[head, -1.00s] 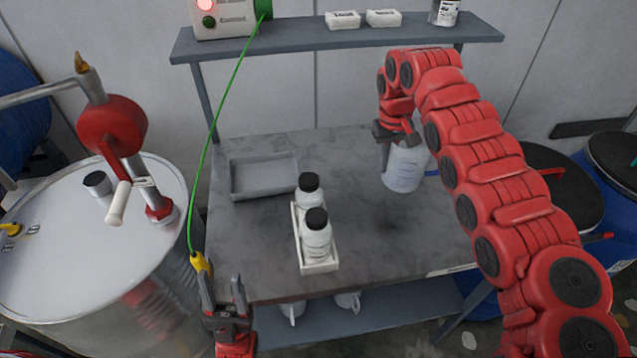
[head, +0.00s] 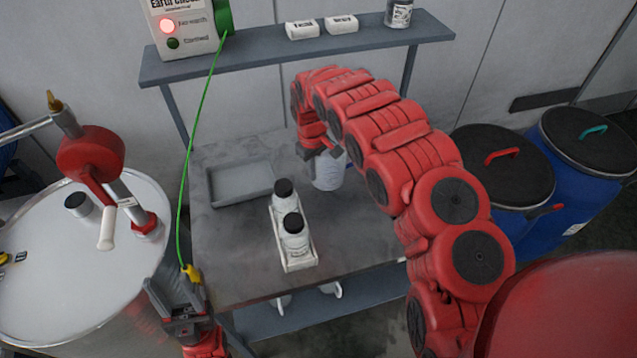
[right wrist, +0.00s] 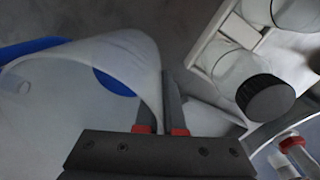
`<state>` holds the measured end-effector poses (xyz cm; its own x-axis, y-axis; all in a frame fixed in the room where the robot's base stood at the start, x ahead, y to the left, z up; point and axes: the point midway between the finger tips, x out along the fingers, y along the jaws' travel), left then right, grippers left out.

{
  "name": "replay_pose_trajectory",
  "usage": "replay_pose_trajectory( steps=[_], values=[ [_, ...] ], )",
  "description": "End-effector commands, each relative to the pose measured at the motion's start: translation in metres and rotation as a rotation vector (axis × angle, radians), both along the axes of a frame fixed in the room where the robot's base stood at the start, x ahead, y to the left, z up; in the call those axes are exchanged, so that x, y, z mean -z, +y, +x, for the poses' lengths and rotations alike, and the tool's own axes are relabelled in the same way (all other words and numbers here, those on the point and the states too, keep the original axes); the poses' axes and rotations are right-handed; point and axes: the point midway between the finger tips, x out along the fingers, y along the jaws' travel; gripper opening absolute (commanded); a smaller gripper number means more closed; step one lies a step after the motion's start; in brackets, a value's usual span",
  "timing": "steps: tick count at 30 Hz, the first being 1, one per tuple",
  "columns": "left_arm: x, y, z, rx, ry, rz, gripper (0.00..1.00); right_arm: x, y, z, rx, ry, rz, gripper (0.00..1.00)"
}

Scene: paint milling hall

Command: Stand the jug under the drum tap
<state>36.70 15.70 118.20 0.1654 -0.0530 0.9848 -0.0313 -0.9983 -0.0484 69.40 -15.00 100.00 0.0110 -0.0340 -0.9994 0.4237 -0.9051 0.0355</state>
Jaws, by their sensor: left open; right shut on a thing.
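The jug (head: 328,172) is whitish and translucent, with a blue handle that shows in the right wrist view. My right gripper (head: 322,153) is shut on the jug's wall near its rim and holds it over the back right of the table. In the right wrist view the jug (right wrist: 75,100) fills the left side. A pale drum (head: 70,260) stands at the left with a red crank pump (head: 90,160) on top. I cannot make out which part is its tap. My left gripper (head: 175,290) is open between drum and table, close to a yellow clip (head: 191,273).
A white holder (head: 300,262) with two black-capped bottles (head: 294,238) stands mid-table, left of the jug. A grey tray (head: 240,182) lies behind it. A green cable (head: 195,130) runs from the shelf box to the clip. Blue drums (head: 510,222) with black lids stand at the right.

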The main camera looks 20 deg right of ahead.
Motion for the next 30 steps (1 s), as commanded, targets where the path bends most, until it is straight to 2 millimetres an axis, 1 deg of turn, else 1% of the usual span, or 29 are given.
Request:
replay_pose_trajectory(
  steps=[1,3,6,14,21,24,30],
  values=[
    [-0.009,0.000,0.000,0.000,-0.001,0.000,0.50,0.004,0.000,0.000,0.000,0.000,0.003,0.00],
    [-0.014,0.000,0.000,0.000,-0.001,0.000,0.50,0.016,0.000,0.000,0.000,0.001,0.003,0.00],
    [-0.016,0.000,0.000,0.000,-0.001,0.000,0.50,0.027,0.001,0.000,0.000,-0.001,0.003,0.00],
    [-0.021,0.000,0.000,0.000,-0.001,0.000,0.50,0.040,0.000,0.001,0.001,-0.002,0.001,0.00],
    [-0.029,0.000,0.000,0.000,-0.001,0.000,0.50,0.064,0.001,0.001,0.002,-0.002,0.004,0.00],
    [-0.029,0.000,0.000,0.000,-0.001,0.000,0.50,0.067,0.000,0.002,0.001,-0.005,0.001,0.00],
    [-0.028,0.000,0.000,0.000,-0.001,0.000,0.50,0.068,0.000,0.002,0.001,-0.005,0.000,0.00]
  ],
)
